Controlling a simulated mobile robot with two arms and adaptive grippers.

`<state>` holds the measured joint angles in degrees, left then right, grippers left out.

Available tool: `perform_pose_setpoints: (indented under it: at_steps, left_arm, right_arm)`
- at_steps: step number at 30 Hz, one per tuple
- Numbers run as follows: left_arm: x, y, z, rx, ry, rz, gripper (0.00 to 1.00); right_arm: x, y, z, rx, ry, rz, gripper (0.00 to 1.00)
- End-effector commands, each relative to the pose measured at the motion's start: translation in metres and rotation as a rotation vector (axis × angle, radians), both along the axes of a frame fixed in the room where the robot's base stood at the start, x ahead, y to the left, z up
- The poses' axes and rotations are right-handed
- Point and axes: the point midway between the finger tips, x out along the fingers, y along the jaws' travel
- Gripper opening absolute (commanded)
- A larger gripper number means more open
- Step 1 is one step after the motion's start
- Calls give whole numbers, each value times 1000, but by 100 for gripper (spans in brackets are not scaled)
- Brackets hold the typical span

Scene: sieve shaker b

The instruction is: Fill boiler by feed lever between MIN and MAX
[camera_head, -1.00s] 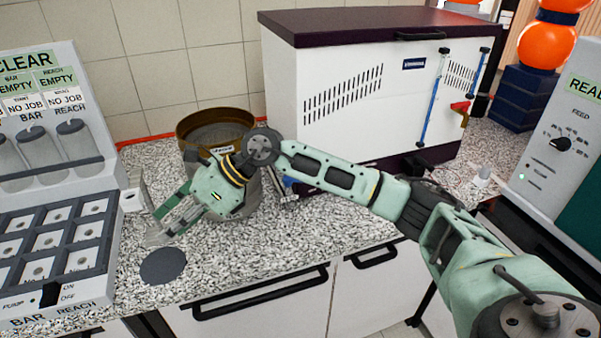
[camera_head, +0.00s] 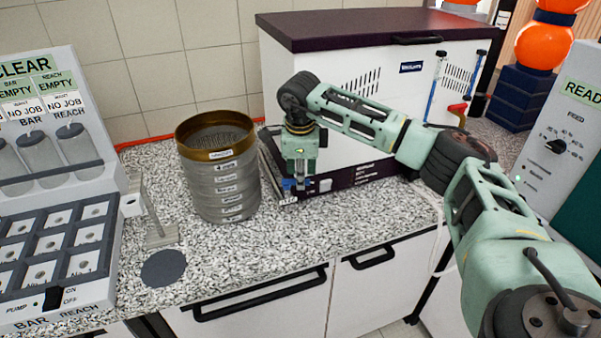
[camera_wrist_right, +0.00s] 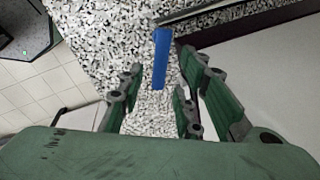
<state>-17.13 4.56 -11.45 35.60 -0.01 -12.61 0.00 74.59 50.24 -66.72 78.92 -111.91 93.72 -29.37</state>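The boiler (camera_head: 345,60) is a white cabinet with a dark purple lid. Two slanted blue gauge tubes (camera_head: 432,88) run down its right front; MIN and MAX marks are too small to read. A red lever (camera_head: 458,108) sits by the right tube. A small blue lever (camera_head: 287,184) is low at the boiler's front left. My right gripper (camera_head: 298,172) points down beside it. In the right wrist view, a blue bar (camera_wrist_right: 161,58) lies between the spread fingers of my right gripper (camera_wrist_right: 170,80), with gaps around it. My left gripper is out of view.
A brass-rimmed sieve stack (camera_head: 219,180) stands close left of my right gripper. A metal bracket (camera_head: 160,235) and a dark disc (camera_head: 163,268) are on the speckled counter. Control panels stand at left (camera_head: 60,120) and right (camera_head: 575,140). The counter front is clear.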

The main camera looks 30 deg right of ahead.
Motion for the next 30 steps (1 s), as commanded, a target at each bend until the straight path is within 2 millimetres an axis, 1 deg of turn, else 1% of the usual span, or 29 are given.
perform_pose_setpoints:
  at_steps: [5,12,23,30]
  left_arm:
    - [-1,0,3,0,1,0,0]
    - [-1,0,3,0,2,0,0]
    - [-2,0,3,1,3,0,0]
    - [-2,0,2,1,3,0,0]
  right_arm:
    - [2,0,-10,1,0,1,32]
    - [2,0,-11,1,-1,1,31]
    - [2,0,-11,1,-1,1,0]
    - [2,0,-11,3,-1,12,0]
